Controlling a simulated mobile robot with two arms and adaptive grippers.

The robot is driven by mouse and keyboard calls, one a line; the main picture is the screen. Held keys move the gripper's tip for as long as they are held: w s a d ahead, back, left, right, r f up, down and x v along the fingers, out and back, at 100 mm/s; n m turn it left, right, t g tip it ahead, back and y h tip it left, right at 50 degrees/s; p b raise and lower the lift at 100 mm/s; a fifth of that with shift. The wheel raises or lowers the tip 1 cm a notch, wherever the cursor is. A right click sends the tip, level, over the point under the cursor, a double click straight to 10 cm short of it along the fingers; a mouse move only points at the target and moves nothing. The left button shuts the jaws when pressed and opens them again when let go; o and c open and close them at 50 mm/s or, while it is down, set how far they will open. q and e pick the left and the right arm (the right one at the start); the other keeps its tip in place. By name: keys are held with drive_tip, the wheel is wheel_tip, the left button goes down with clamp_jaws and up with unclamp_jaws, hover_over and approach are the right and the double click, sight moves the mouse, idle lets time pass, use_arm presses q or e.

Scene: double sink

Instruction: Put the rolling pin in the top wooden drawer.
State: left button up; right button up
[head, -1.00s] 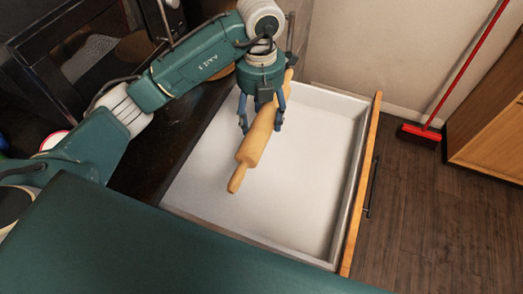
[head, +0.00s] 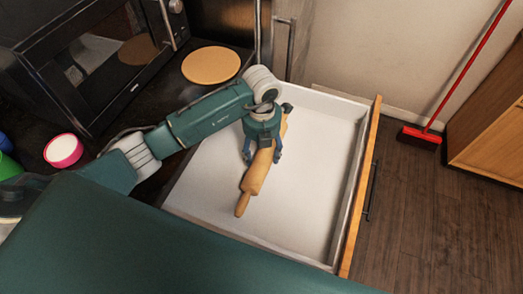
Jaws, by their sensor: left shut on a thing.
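The wooden rolling pin (head: 255,178) is in my left gripper (head: 262,158), whose fingers are shut around its barrel. One handle points toward the bottom of the head view, and the far end is partly hidden by the gripper. The pin is within the outline of the open wooden drawer (head: 312,215), low over its white floor. I cannot tell whether it touches the floor. The drawer is pulled out, with a light wooden front and a dark handle at its right, and it holds nothing else that I can see. My right gripper is not in view.
A dark microwave (head: 95,65) stands on the dark counter at upper left. A round wooden board (head: 211,65) and a pink-rimmed container (head: 63,150) are on the counter. A red broom (head: 420,136) leans beside a wooden cabinet (head: 490,140) at right.

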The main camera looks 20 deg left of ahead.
sight(262, 150)
use_arm(q)
drive_tip(key=shift+r, duration=0.1)
drive_tip(key=o, duration=1.7)
drive_tip(key=shift+f, duration=0.2)
drive_tip(key=shift+c, duration=0.2)
drive_tip(key=shift+r, duration=0.55)
wheel_tip(262, 150, up, 11)
drive_tip(key=b, duration=0.2)
drive_tip(key=shift+r, duration=0.15)
